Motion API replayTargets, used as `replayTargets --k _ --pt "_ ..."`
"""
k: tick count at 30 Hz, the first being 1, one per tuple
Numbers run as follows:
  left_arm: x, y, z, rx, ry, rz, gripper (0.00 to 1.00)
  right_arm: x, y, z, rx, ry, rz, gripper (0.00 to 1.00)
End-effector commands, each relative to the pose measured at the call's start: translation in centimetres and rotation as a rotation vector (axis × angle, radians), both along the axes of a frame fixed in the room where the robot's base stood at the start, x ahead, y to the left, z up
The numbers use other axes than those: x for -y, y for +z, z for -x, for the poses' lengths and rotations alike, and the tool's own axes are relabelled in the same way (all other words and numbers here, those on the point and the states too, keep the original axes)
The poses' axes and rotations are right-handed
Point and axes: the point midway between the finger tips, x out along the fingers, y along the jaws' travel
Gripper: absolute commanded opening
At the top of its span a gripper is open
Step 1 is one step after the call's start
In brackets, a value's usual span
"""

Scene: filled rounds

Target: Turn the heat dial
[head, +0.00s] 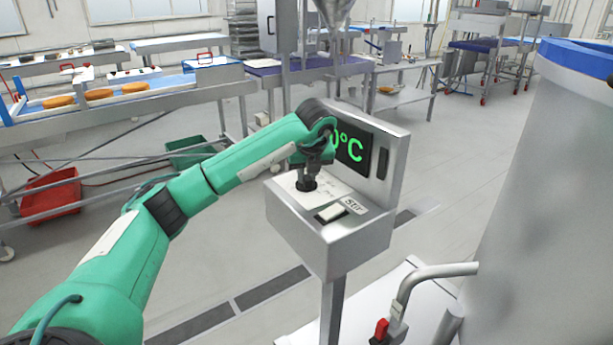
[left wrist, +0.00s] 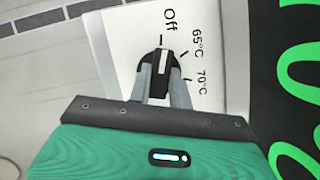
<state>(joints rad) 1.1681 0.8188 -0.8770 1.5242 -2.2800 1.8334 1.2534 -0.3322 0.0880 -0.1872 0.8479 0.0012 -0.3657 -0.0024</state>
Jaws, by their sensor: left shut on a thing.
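The heat dial is a black knob (left wrist: 158,64) with a white pointer bar, on a white plate marked Off, 65°C and 70°C. In the left wrist view the white bar points up to the tick by Off. My left gripper (left wrist: 160,78) is shut on the dial, one finger on each side. In the head view the left gripper (head: 308,172) reaches down onto the dial (head: 306,184) on the control box (head: 331,236). A dark display (head: 352,148) behind it shows green characters ending in 0°C; my arm hides the rest. My right gripper is not in view.
A switch (head: 331,213) labelled Stir sits beside the dial on the same box. A large metal vat (head: 540,200) stands at the right, with a bent pipe and red-handled valve (head: 381,328) in front. A conveyor with buns (head: 100,94) is at the left.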

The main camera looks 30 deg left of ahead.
Motion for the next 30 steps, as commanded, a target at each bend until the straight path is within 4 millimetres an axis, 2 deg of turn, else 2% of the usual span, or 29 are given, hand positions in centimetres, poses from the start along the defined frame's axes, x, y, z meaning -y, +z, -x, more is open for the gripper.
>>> replayTargets --k 9,23,24,27,30 --pt "0.03 0.09 -0.08 0.002 0.096 0.0 0.0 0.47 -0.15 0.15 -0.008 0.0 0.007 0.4" --pt "0.01 0.1 -0.09 0.002 0.108 0.0 0.0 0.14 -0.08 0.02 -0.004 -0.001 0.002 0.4" --pt "0.01 0.1 -0.08 0.002 0.108 0.0 0.24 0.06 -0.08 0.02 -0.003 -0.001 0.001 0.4" --pt "0.01 0.07 -0.08 0.001 0.108 0.001 0.42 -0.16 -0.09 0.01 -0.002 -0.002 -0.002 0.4" --pt "0.02 0.05 -0.07 0.001 0.107 0.001 0.42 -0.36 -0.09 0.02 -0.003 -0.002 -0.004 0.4"
